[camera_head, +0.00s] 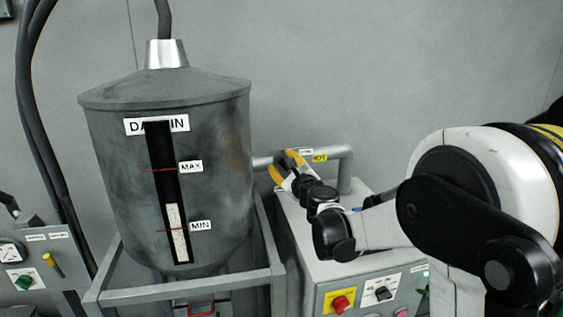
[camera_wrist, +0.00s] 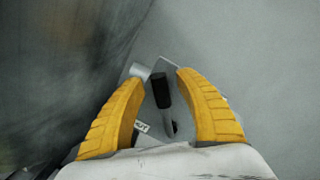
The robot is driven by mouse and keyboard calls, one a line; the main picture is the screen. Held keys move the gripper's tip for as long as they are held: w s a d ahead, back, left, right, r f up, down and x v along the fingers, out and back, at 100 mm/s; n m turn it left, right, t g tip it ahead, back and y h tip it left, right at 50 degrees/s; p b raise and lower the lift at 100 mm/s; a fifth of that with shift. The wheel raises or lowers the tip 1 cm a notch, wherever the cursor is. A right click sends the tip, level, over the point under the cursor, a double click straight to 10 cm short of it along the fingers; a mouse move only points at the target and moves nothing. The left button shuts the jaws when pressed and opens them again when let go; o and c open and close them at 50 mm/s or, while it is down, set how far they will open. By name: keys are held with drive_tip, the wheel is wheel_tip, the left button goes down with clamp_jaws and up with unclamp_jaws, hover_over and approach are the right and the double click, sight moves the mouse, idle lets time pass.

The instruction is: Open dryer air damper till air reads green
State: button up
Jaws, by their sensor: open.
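My gripper (camera_head: 280,162) is open, its yellow fingers beside the pipe behind the hopper and above the dryer cabinet (camera_head: 330,262). In the wrist view my gripper (camera_wrist: 160,77) has a black handle (camera_wrist: 160,92) showing between its two fingers, apart from both. The handle looks like the damper lever, with a grey stem below it. I cannot tell how far below the fingertips it lies. In the head view the handle is hidden or too small to make out. No air reading can be made out in either view.
A grey hopper (camera_head: 110,170) with a MAX/MIN sight strip stands close left of my gripper, in a grey frame (camera_head: 190,288). A grey pipe (camera_head: 344,170) carries a HOT label. The cabinet front has a red button (camera_head: 341,303) and a black switch (camera_head: 382,293).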

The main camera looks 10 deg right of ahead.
drive_tip(key=shift+w, duration=0.1)
clamp_jaws()
drive_tip(key=d+m+b, duration=0.1)
drive_tip(key=d+r+m+b, duration=0.1)
drive_tip(key=m, duration=0.1)
drive_tip(key=shift+d, duration=0.2)
drive_tip(key=shift+d+r+m+t, duration=0.25)
drive_tip(key=shift+r+m+t, duration=0.1)
drive_tip(key=shift+m, duration=0.15)
unclamp_jaws()
